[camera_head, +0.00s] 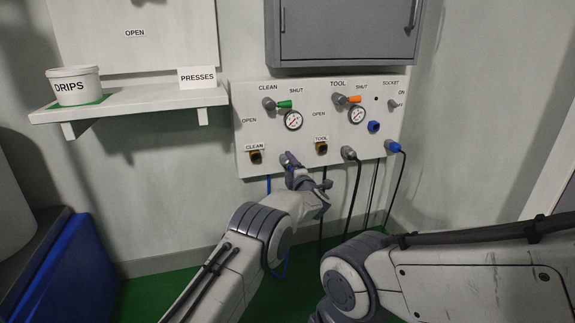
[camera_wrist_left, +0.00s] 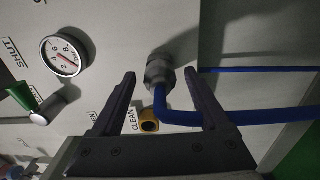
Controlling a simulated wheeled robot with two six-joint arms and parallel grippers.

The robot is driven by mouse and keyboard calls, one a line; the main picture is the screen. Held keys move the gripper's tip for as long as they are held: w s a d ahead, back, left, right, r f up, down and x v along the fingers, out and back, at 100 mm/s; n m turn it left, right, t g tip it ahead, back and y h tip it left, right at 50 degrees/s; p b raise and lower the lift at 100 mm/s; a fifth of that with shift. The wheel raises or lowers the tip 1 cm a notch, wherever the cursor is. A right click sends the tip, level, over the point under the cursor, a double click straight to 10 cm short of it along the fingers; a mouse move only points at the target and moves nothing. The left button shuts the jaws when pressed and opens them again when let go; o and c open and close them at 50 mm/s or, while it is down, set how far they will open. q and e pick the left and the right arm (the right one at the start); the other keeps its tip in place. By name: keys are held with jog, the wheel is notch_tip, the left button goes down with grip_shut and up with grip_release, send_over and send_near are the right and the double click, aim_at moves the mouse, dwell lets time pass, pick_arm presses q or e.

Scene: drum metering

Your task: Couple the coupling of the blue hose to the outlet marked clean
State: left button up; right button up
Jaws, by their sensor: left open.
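The blue hose's grey coupling (camera_wrist_left: 158,72) sits at the panel in the left wrist view, with the blue hose (camera_wrist_left: 240,116) bending away to the right. My left gripper (camera_wrist_left: 161,75) is open, its two fingers on either side of the coupling and apart from it. In the head view my left gripper (camera_head: 291,161) is at the panel's lower edge and hides most of the coupling. The outlet marked clean (camera_head: 256,157) is a brass fitting to its left, empty; it also shows in the left wrist view (camera_wrist_left: 150,122). My right gripper is out of view.
The tool outlet (camera_head: 321,148) is just right of my left gripper. A grey coupling with a black hose (camera_head: 349,154) and a blue plug (camera_head: 394,147) are farther right. Above are a green-handled valve (camera_head: 284,104) and a gauge (camera_head: 292,121). A shelf (camera_head: 130,107) juts out left.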

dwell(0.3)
pick_arm(q)
grip_shut()
jog(key=shift+r, duration=0.1)
jog(key=shift+s+d, duration=0.2)
jog(key=shift+s, duration=0.2)
jog(key=shift+p+v, duration=0.45)
jog(key=shift+v, duration=2.1)
jog(key=shift+s, duration=0.1)
jog(key=shift+v, duration=1.9)
